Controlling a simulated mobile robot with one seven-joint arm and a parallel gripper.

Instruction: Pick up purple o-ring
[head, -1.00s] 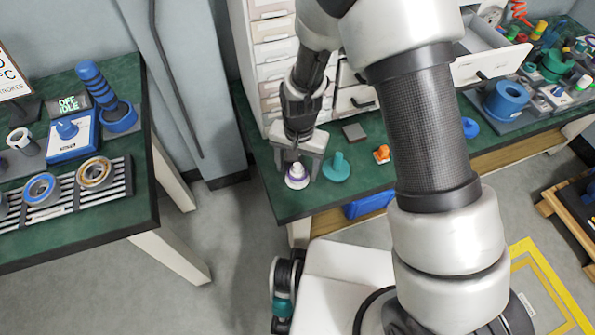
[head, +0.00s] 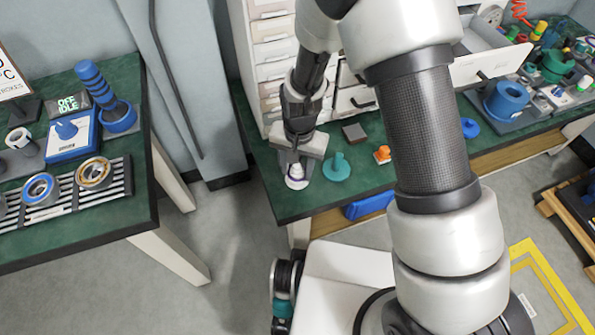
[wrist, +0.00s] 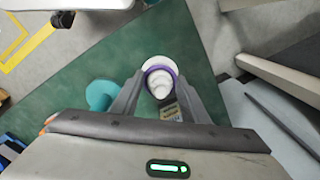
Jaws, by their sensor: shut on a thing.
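The purple o-ring (wrist: 148,71) sits around a white, stepped cone-shaped stand (wrist: 161,90) at the near left corner of the green bench. In the head view the white stand (head: 297,184) shows under my gripper (head: 294,172), and the purple ring is only a thin, partly hidden line. In the wrist view my gripper (wrist: 160,76) has one finger on each side of the ring, and its fingertips are shut on it. The ring is still around the stand; I cannot tell whether it has lifted.
A teal stand (head: 337,168) is close beside my gripper. A grey square block (head: 354,132) and an orange part (head: 382,154) lie farther along the bench. A white drawer cabinet (head: 272,50) rises behind. The bench edge is close in front.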

